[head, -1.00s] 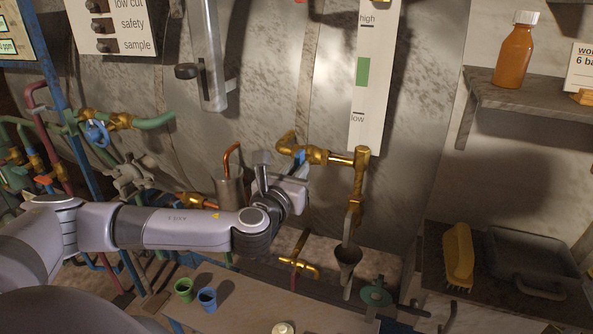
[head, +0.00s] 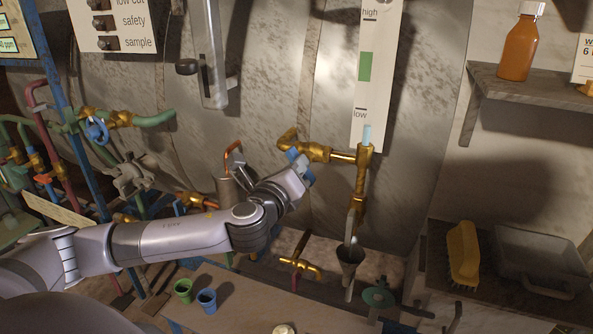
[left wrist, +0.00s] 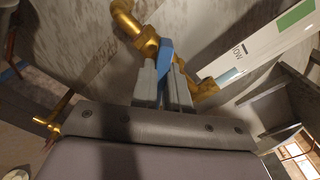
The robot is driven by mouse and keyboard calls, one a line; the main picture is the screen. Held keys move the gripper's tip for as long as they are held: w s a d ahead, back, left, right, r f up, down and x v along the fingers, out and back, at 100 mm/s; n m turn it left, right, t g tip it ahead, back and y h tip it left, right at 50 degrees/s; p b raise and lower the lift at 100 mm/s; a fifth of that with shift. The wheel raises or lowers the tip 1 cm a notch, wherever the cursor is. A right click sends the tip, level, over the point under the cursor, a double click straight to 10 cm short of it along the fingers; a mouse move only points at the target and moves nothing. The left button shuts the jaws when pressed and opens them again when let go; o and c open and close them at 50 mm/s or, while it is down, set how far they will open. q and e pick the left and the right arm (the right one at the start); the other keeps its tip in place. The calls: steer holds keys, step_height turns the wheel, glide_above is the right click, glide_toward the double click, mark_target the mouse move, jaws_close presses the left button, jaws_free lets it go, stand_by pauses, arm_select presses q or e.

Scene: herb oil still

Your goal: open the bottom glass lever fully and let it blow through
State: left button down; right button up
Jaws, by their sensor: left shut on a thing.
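The bottom glass lever (head: 293,154) is blue and sits on a brass valve (head: 317,152) below the gauge board (head: 376,85). My left gripper (head: 303,172) is at the lever, and the wrist view shows its fingers (left wrist: 166,84) shut on the blue lever (left wrist: 166,57). The fingers hide part of the lever. A short pale blue column (head: 367,135) stands on the brass fitting beside the "low" mark, and it also shows in the left wrist view (left wrist: 229,76). My right gripper is out of view.
A steel cylinder with a copper pipe (head: 234,150) stands close behind my left wrist. A lower brass tap (head: 300,265) is below. Green (head: 183,290) and blue (head: 207,299) cups sit on the bench. A yellow brush (head: 463,252) and grey tray (head: 540,262) lie at right.

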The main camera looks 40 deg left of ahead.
arm_select(q)
steer(key=n, duration=0.3)
steer(key=n+b, duration=0.1)
steer(key=n, duration=0.3)
steer(key=n+b, duration=0.1)
steer(key=n, duration=0.3)
steer(key=shift+a+f, duration=0.15)
steer(key=shift+f, duration=0.25)
steer(key=c, duration=1.1)
jaws_free()
steer(key=shift+s, duration=0.15)
steer(key=shift+b+v, duration=0.55)
steer(key=shift+v, duration=2.95)
